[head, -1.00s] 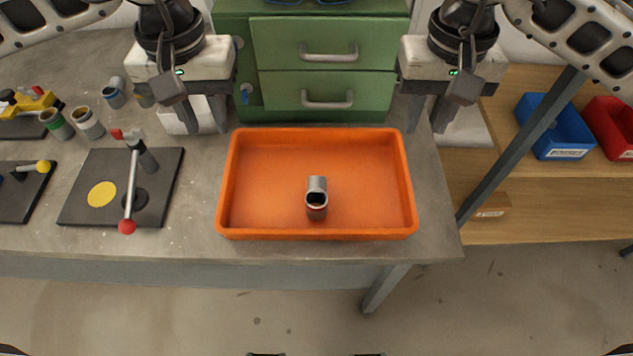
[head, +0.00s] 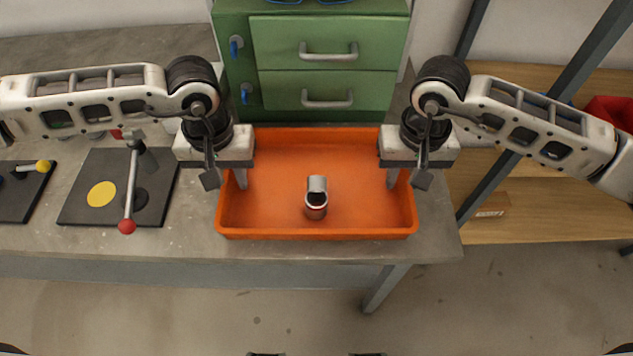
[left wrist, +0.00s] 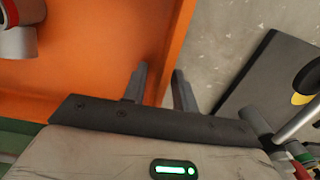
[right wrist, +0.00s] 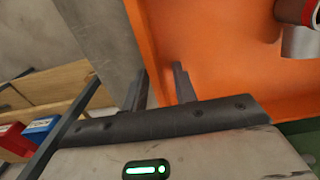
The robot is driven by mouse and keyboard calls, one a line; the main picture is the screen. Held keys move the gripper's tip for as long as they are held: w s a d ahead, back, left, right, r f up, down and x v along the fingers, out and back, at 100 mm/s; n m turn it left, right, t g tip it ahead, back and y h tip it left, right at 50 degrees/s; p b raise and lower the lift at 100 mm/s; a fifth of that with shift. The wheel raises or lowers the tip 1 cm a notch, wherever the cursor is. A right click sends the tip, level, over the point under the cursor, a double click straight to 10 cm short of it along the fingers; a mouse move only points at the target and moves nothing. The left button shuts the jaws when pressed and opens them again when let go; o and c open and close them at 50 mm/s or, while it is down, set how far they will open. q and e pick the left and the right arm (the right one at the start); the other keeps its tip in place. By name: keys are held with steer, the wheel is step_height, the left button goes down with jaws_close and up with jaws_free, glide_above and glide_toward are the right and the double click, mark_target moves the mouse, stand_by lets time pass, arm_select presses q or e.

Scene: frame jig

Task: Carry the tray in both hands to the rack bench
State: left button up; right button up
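The orange tray (head: 290,234) lies flat on the grey bench. A short metal cylinder (head: 316,186) with a reddish band stands inside it. My left gripper (head: 229,182) is at the tray's left wall, and my right gripper (head: 405,182) is at its right wall. In the left wrist view, the left fingers (left wrist: 160,85) are apart, one inside the tray wall and one outside. In the right wrist view, the right fingers (right wrist: 160,80) straddle the opposite wall the same way, with a gap showing. The outer fingers are mostly hidden in the head view.
A green drawer cabinet (head: 330,60) stands behind the tray. A dark plate with a red-knobbed lever (head: 128,190) lies to the left. A wooden-shelved rack (head: 530,220) with metal posts stands to the right, holding a red bin (head: 607,108). Floor is clear in front.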

arm_select(q)
jaws_close()
arm_select(e)
jaws_close()
arm_select(q)
steer(key=shift+r, duration=0.2)
arm_select(e)
steer(key=shift+r, duration=0.2)
